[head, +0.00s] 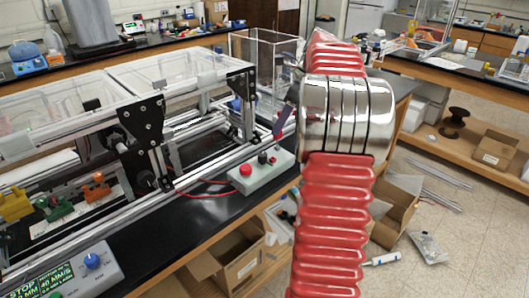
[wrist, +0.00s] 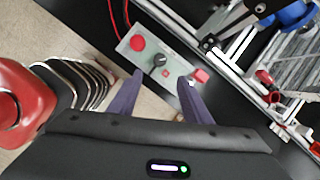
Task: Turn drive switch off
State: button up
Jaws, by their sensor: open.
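A grey control box (head: 262,172) sits on the black bench top beside the extrusion frame. It carries a round red button (head: 245,170) and a black knob (head: 262,158). In the wrist view the box (wrist: 178,66) shows the red button (wrist: 138,43), the black knob (wrist: 158,60), a small red square mark and a red part (wrist: 201,75) at its right end. No readable label shows which is the drive switch. My gripper (wrist: 161,78) is open and empty, its purple fingers apart near the box's lower edge, the knob between and beyond their tips. In the head view a finger (head: 284,122) hangs above the box's right end.
The extrusion frame (head: 150,130) with clear covers stands left of the box. A red cable (head: 205,193) runs from the box along the bench. A display panel (head: 65,275) with a blue knob is at lower left. A clear tank (head: 262,60) stands behind my arm.

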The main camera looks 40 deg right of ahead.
aim_at(263, 154)
jog(key=x, duration=1.3)
jog(key=shift+w+f, duration=0.1)
jog(key=shift+f, duration=0.15)
jog(key=shift+c, duration=0.5)
